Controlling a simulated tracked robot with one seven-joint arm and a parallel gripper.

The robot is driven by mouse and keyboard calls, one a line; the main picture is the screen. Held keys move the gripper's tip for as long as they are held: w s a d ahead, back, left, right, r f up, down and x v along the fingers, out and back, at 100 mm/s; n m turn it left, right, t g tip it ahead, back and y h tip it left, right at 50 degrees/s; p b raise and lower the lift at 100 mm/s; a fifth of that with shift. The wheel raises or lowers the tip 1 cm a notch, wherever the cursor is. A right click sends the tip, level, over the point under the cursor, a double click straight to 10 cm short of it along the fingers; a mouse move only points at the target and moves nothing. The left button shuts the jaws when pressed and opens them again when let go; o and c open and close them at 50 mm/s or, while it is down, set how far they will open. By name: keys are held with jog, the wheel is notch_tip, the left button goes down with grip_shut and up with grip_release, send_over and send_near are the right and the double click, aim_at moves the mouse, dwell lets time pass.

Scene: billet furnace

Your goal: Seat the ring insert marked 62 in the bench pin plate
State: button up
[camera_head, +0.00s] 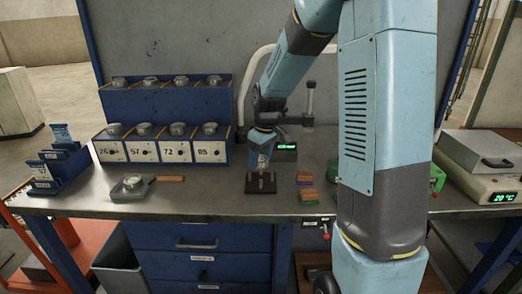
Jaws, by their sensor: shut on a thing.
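My gripper (261,167) points down at the middle of the bench, just above the bench pin plate (261,186). It is shut on a small ring insert, mostly hidden between the fingers; no mark can be read on it. The pin plate is a black block lying flat on the bench top. I cannot tell whether the held ring touches the plate or its pins.
A wooden-handled holder (130,190) lies front left. Coloured blocks (308,196) lie right of the plate. A small display (285,152) stands behind.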

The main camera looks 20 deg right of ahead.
aim_at(264, 159)
jog(key=shift+w, duration=0.15)
jog(key=shift+d+f, duration=0.2)
jog(key=shift+f, duration=2.65)
jog(key=shift+f, duration=0.5)
jog(key=o, duration=1.2)
jog(key=shift+s+d+r, duration=0.15)
jog(key=shift+s+r, duration=0.05)
jog(key=shift+r, duration=1.45)
jog(key=shift+s+d+r, duration=0.2)
jog(key=shift+s+r, duration=0.05)
jog(key=shift+r, duration=1.35)
jog(key=shift+s+d+r, duration=0.15)
jog(key=shift+s+r, duration=0.05)
jog(key=shift+r, duration=1.45)
jog(key=shift+s+r, duration=0.1)
jog(key=shift+r, duration=0.4)
